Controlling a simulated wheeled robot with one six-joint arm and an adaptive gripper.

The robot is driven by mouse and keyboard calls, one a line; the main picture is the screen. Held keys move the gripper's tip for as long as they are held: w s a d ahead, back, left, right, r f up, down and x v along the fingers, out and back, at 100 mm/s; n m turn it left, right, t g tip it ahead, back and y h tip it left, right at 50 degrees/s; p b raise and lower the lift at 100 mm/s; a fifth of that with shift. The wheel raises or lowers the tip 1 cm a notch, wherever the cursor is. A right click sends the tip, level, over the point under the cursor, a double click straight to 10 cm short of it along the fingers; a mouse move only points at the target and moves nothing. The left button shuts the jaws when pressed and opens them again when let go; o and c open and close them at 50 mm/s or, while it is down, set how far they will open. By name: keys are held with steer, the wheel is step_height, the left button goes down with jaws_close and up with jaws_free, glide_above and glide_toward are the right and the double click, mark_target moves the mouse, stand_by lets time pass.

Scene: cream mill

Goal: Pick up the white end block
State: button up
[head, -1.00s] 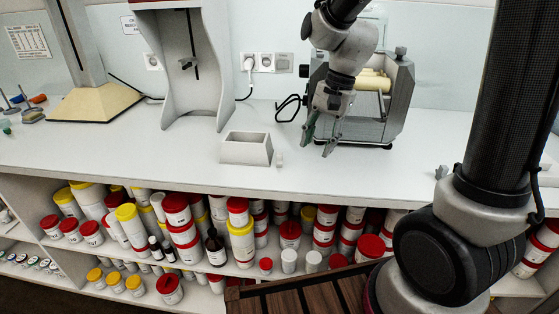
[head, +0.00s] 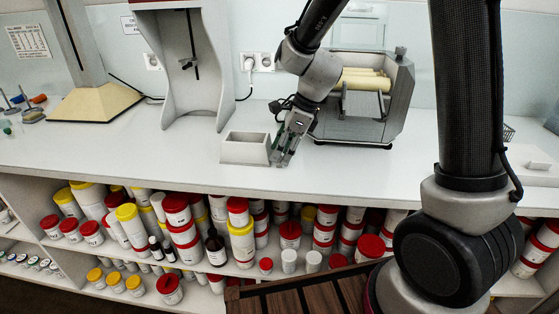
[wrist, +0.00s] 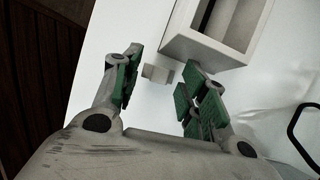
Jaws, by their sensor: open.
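The white end block (wrist: 157,73) is a small pale piece on the white bench top. In the wrist view it shows between my gripper's two green-padded fingers (wrist: 160,70), with a gap on each side. My gripper is open and holds nothing. In the head view my gripper (head: 281,159) points down at the bench, just right of a grey open box. There its fingers largely hide the block. How far the fingertips are above the bench is hard to tell.
The grey open box (head: 229,152) stands close beside my gripper; its corner is near the right finger in the wrist view (wrist: 222,58). A roller machine (head: 398,110) stands behind to the right. The bench's front edge is near. Bench space to the left is clear.

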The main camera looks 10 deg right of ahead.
steer(key=shift+a+f, duration=0.15)
steer(key=shift+f, duration=0.2)
steer(key=c, duration=0.6)
steer(key=shift+c, duration=0.2)
steer(key=shift+r, duration=0.15)
